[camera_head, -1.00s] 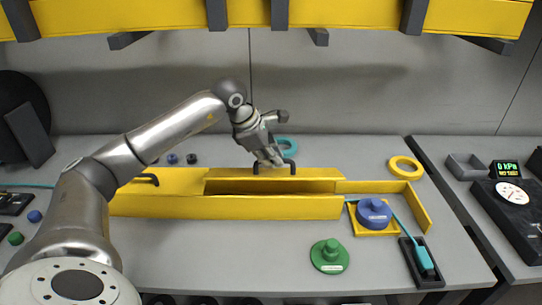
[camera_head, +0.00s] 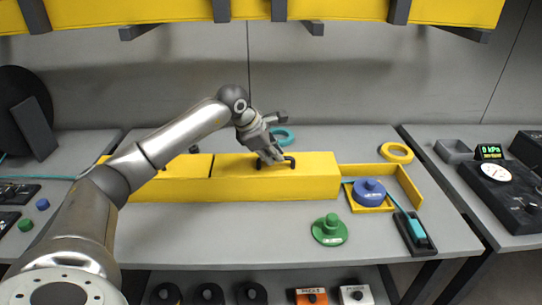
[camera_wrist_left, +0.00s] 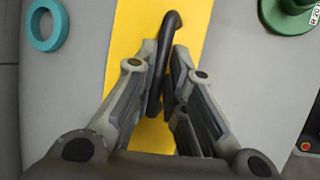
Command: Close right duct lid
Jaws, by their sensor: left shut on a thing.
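The right duct lid (camera_head: 315,170) is yellow and lies flat on the right part of the long yellow duct (camera_head: 225,190). No opening shows under it. A dark handle stands on the lid, and it also shows in the left wrist view (camera_wrist_left: 172,30). My left gripper (camera_head: 275,158) is shut on this handle, its fingers on either side of it in the wrist view (camera_wrist_left: 165,75). The left duct lid (camera_head: 185,166) also lies flat, partly behind my left arm. My right gripper is not in view.
A blue lidded piece (camera_head: 370,191) sits in a yellow tray at the duct's right end. A green knobbed disc (camera_head: 330,236) stands in front. A teal ring (camera_head: 281,137) lies behind the duct, a yellow ring (camera_head: 397,152) at the right. The front table is mostly clear.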

